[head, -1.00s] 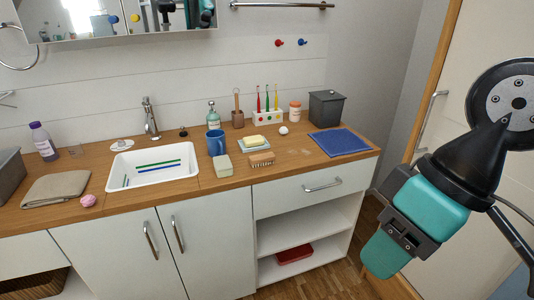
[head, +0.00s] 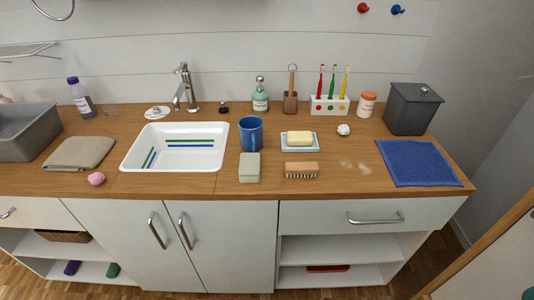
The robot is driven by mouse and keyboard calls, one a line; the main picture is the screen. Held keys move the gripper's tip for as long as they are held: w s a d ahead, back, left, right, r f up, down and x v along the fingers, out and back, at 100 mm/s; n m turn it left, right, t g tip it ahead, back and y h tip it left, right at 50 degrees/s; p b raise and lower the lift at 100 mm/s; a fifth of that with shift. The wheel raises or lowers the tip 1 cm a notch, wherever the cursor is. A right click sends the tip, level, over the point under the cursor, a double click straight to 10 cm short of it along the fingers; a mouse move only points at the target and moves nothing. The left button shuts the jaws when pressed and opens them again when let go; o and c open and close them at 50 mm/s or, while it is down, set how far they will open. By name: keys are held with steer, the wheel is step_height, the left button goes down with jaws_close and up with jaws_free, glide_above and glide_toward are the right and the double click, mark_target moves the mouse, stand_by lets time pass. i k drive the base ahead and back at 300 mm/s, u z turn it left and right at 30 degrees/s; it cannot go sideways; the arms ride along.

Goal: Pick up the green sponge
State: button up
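A pale grey-green block (head: 249,167), which looks like the green sponge, lies on the wooden counter near its front edge. It is right of the white basin, in front of the blue cup (head: 251,134) and left of the wooden brush (head: 301,170). A darker green item (head: 113,270) lies on the low shelf at the left; it is too small to tell what it is. My gripper is out of view. Only a small teal bit of my arm shows at the bottom right corner.
The white basin (head: 128,155) holds green and blue strips. A soap dish (head: 287,147) with yellow soap stands behind the brush. A blue towel (head: 420,163) and a grey bin (head: 412,110) are at the right. A folded cloth (head: 79,153) and pink ball (head: 96,179) are at the left.

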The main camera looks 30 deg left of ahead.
mark_target(249, 168)
steer(key=u, duration=0.35)
steer(key=i, duration=0.6)
steer(key=u, duration=1)
steer(key=i, duration=0.35)
steer(key=u, duration=0.35)
